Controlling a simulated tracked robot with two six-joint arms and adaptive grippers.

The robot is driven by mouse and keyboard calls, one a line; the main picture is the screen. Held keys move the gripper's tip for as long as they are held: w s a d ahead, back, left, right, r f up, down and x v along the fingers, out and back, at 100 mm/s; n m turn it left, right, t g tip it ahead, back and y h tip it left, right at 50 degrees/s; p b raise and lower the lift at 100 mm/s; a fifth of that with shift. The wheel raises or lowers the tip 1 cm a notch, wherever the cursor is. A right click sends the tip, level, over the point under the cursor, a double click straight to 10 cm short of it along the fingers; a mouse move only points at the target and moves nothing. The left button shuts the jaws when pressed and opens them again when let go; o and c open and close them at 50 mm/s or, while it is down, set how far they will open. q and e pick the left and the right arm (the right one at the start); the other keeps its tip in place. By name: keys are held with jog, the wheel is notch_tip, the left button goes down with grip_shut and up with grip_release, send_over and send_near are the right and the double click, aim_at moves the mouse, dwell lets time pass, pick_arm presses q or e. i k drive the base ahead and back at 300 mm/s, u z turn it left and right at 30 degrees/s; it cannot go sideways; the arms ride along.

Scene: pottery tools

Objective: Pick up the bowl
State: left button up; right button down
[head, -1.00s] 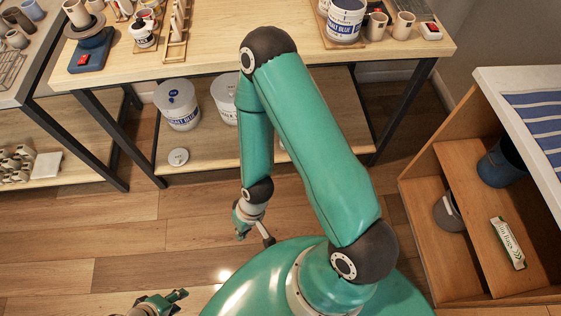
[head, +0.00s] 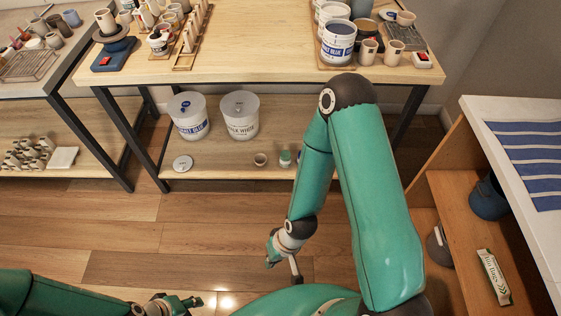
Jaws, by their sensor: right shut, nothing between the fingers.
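A dark, round, open vessel (head: 364,28) that looks like a bowl stands among the pottery at the right of the wooden worktable; it is small and partly hidden by a tub and cups, so I cannot be sure of it. My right gripper (head: 283,270) hangs low over the floor in front of the table, shut and empty, well apart from the vessel. My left gripper (head: 188,302) is at the bottom edge, also low and away from the table; its finger opening is unclear.
The worktable (head: 250,45) has a clear middle, with pottery tools at the left. White tubs (head: 240,115) stand on its lower shelf. A grey side table (head: 30,80) is at the left, and an open wooden cabinet (head: 465,220) at the right. The floor between is free.

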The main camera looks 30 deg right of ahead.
aim_at(259, 159)
jog(key=u, duration=1.3)
jog(key=i, duration=0.1)
jog(key=z, duration=3)
jog(key=i, duration=1)
jog(key=u, duration=0.2)
